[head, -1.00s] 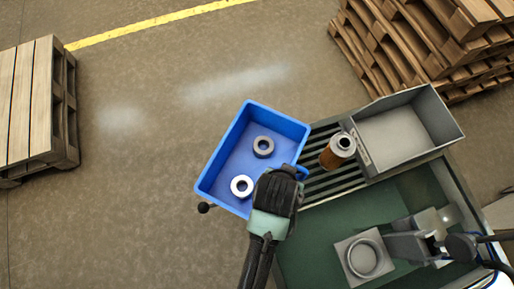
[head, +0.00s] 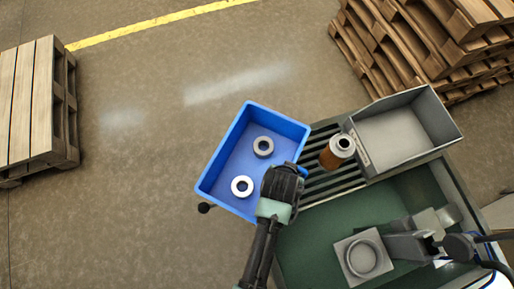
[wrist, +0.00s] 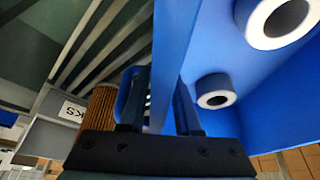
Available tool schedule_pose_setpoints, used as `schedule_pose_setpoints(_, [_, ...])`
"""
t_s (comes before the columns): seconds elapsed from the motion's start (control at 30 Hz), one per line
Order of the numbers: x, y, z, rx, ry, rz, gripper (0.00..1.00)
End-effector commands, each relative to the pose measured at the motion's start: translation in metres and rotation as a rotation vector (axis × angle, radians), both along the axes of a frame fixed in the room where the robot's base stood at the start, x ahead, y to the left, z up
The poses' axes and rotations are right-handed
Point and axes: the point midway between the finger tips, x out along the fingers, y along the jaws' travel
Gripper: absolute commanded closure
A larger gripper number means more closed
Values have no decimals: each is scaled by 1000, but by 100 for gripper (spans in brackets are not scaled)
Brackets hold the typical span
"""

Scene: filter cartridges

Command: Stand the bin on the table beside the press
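The blue bin (head: 222,163) stands upright at the left end of the slatted rack, with two pale ring-shaped parts (head: 263,146) (head: 242,186) inside. What bears it underneath is hidden. My gripper (head: 287,172) is over the bin's right wall. In the wrist view my gripper (wrist: 160,105) has its fingers apart, one on each side of the blue wall (wrist: 171,60), with a blue handle loop (wrist: 124,98) by the left finger. The green table (head: 320,225) is at lower right. The grey press (head: 405,243) stands on it, with a square ringed block (head: 363,257).
An orange-brown cartridge (head: 333,157) stands on the slatted rack (head: 318,182), close right of the bin. A grey open tray (head: 436,117) is beyond it. Pallets stand at left (head: 35,105) and upper right (head: 400,50). The green tabletop left of the press is clear.

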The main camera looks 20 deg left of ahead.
Motion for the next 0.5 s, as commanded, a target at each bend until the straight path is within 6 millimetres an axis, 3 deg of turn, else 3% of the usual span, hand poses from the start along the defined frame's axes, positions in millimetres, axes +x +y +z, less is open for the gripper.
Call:
schedule_pose_setpoints(0.03, [0,0,0,0,0,0,80])
schedule_pose_setpoints(0.17, [0,0,0,0,1,0,100])
schedule_pose_setpoints(0.5, [0,0,0,0,1,0,100])
